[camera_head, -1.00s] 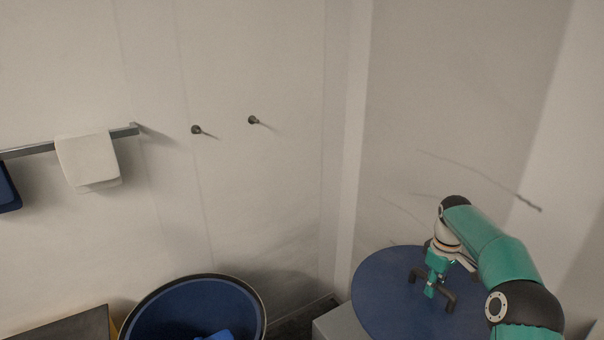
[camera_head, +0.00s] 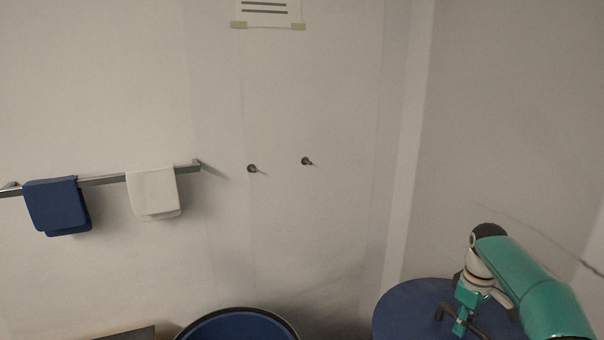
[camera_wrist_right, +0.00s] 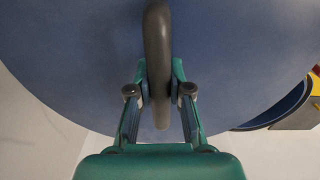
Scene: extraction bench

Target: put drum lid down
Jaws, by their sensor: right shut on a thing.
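The drum lid (camera_head: 402,308) is a round blue disc with a dark bar handle (camera_head: 440,312), at the lower right of the head view, partly cut off by the frame's bottom edge. My right gripper (camera_head: 462,320) is at the handle. In the right wrist view the lid (camera_wrist_right: 70,60) fills most of the picture, and my right gripper (camera_wrist_right: 159,100) is shut with its fingers on both sides of the dark handle (camera_wrist_right: 157,40). Whether the lid touches anything below it is hidden. My left gripper is in no view.
A round blue open drum (camera_head: 235,325) with a dark rim stands at the bottom centre, left of the lid. A dark surface edge (camera_head: 130,334) is at the lower left. Blue (camera_head: 57,205) and white (camera_head: 153,193) cloths hang on a wall rail. Two pegs (camera_head: 252,169) stick out from the wall.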

